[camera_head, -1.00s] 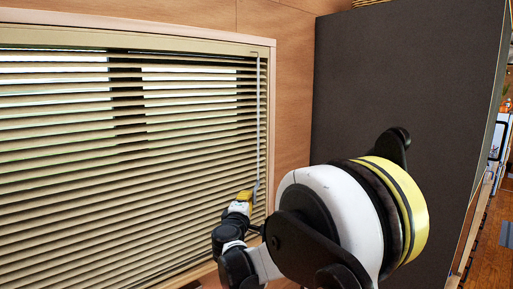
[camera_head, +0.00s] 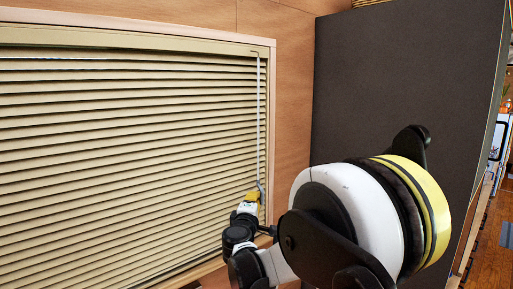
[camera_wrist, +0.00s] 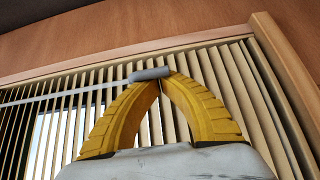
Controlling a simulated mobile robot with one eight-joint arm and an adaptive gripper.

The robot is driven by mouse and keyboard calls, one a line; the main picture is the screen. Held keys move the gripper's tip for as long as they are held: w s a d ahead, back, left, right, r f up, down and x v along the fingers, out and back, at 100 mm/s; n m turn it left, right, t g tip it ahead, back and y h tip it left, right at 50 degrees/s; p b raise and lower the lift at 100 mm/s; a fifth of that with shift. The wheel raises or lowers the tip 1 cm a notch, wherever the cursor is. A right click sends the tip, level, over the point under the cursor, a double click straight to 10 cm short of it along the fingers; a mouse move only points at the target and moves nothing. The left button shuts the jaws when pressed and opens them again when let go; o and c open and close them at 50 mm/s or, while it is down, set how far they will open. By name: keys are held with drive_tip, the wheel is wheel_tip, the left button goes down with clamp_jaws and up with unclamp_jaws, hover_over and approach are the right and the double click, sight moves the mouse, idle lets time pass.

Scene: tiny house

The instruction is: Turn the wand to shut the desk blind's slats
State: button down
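The desk blind (camera_head: 120,150) fills the window at the left of the head view. Its tan slats are tilted nearly shut, with only a thin bright line near the top. The thin pale wand (camera_head: 259,115) hangs down the blind's right side. My gripper (camera_head: 255,196) is at the wand's lower end. In the wrist view, the yellow fingertips of my gripper (camera_wrist: 158,78) are closed together on the grey end of the wand (camera_wrist: 150,74). The slats (camera_wrist: 240,85) show behind the fingers there, with some bright gaps at the left.
A wooden window frame (camera_head: 271,130) edges the blind on the right, close to my gripper. A tall dark grey panel (camera_head: 400,80) stands to the right. My arm covers the lower middle of the head view.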

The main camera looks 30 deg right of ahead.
drive_tip(key=shift+s+d, duration=0.25)
drive_tip(key=shift+d, duration=0.15)
drive_tip(key=shift+a, duration=0.15)
drive_tip(key=a+v, duration=0.1)
drive_tip(key=v, duration=0.8)
drive_tip(key=shift+w+b, duration=0.35)
drive_tip(key=shift+w, duration=0.1)
drive_tip(key=shift+f, duration=0.1)
idle(0.4)
